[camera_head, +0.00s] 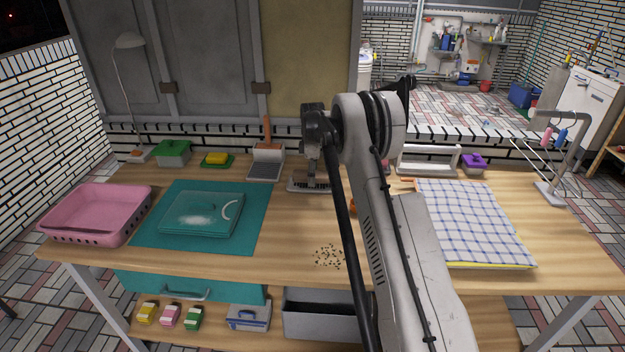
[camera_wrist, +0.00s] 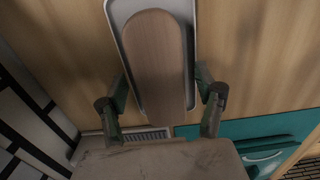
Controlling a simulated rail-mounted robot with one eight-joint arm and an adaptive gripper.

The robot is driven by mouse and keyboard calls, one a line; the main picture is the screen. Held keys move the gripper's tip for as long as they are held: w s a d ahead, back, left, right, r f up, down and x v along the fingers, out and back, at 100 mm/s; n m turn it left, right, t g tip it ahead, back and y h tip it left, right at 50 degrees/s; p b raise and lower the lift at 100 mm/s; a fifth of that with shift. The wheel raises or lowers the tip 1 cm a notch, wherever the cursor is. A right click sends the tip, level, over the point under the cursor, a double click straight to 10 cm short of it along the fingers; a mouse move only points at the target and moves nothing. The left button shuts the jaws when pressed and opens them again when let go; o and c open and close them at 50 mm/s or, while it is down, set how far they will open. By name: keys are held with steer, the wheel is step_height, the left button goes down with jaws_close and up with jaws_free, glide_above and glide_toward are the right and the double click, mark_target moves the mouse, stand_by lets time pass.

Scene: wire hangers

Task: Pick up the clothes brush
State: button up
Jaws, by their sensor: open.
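The clothes brush shows in the wrist view as a long, rounded wooden back (camera_wrist: 155,55). It lies over a pale grey tray-like piece (camera_wrist: 118,20) with a raised rim. My gripper (camera_wrist: 162,78) is open, with one finger on each side of the brush's lower part in that view. Neither finger visibly presses on the wood, and their height relative to it is hard to tell. In the head view my gripper (camera_head: 314,172) points down over the grey piece (camera_head: 298,186) at the table's back middle. There my gripper and arm hide most of the brush.
A dustpan-like item (camera_head: 266,168) with an upright wooden handle stands close to the left. A pink basket (camera_head: 95,212) is far left, a checked cloth (camera_head: 470,220) right. Dark crumbs (camera_head: 328,256) lie in front.

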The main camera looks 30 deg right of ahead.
steer(key=shift+f, duration=0.9)
steer(key=c, duration=1.4)
steer(key=shift+r, duration=0.15)
step_height(320, 180, up, 4)
steer(key=shift+r, duration=0.1)
steer(key=s+a+r, duration=0.1)
steer(key=a+r, duration=0.1)
steer(key=a, duration=0.1)
steer(key=s+a+r, duration=0.1)
steer(key=a+r, duration=0.1)
steer(key=a, duration=0.2)
steer(key=s+a+r, duration=0.1)
steer(key=a+r, duration=0.1)
steer(key=a, duration=0.2)
steer(key=shift+a+r, duration=0.2)
steer(key=shift+r, duration=0.1)
